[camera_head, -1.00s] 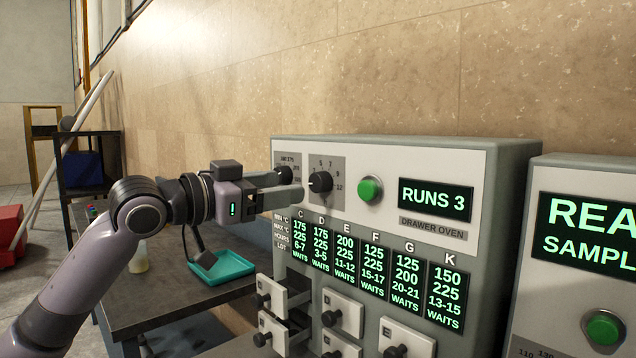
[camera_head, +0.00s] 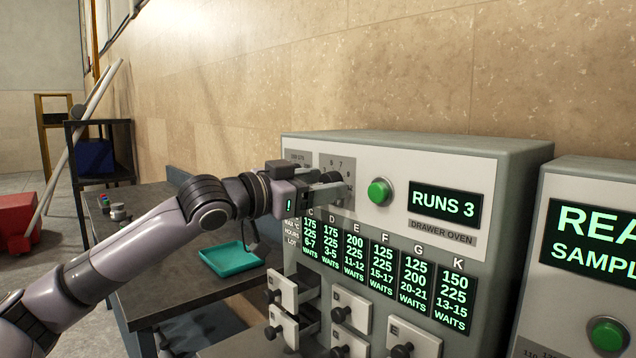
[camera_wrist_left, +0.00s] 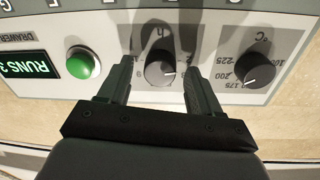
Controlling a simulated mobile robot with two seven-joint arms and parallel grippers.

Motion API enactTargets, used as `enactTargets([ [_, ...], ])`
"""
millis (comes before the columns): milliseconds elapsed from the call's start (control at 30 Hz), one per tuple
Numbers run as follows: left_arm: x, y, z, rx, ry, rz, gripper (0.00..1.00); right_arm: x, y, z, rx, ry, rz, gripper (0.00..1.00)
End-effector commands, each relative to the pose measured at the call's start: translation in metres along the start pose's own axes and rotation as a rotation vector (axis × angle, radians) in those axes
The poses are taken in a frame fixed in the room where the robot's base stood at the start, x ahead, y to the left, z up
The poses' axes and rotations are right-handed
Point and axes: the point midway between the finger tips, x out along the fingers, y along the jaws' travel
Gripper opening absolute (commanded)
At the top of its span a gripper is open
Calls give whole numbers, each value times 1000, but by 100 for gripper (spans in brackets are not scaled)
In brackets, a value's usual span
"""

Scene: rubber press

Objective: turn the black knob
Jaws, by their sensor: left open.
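The drawer oven's panel carries two black knobs. The hour knob (camera_wrist_left: 160,74), marked "h", sits between the fingertips of my left gripper (camera_wrist_left: 159,70) in the left wrist view, with one finger on each side. That view is upside down. I cannot tell whether the fingers touch it. The temperature knob (camera_wrist_left: 257,69), marked "°C", is beside it, outside the fingers. In the head view my left gripper (camera_head: 338,184) is open at the panel and hides most of both knobs. My right gripper is not in view.
A green button (camera_head: 379,192) and a "RUNS 3" display (camera_head: 444,204) sit right of the knobs. A teal tray (camera_head: 230,259) lies on the dark table (camera_head: 170,285). A second machine (camera_head: 585,262) stands at right.

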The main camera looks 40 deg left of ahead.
Motion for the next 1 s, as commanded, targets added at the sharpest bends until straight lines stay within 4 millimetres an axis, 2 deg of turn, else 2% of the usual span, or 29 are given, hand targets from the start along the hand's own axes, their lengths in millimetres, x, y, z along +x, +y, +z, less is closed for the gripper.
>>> enactTargets([
  [100, 0, 0, 0, 0, 0, 0, 64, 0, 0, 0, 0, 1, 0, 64],
  [133, 0, 0, 0, 0, 0, 0, 58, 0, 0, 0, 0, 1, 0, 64],
  [200, 0, 0, 0, 0, 0, 0, 35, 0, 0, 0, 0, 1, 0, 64],
  [300, 0, 0, 0, 0, 0, 0, 8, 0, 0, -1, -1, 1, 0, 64],
  [667, 0, 0, 0, 46, -3, 1, 8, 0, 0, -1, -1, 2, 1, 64],
  [1000, 0, 0, -1, 280, -15, 5, 8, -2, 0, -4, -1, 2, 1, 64],
])
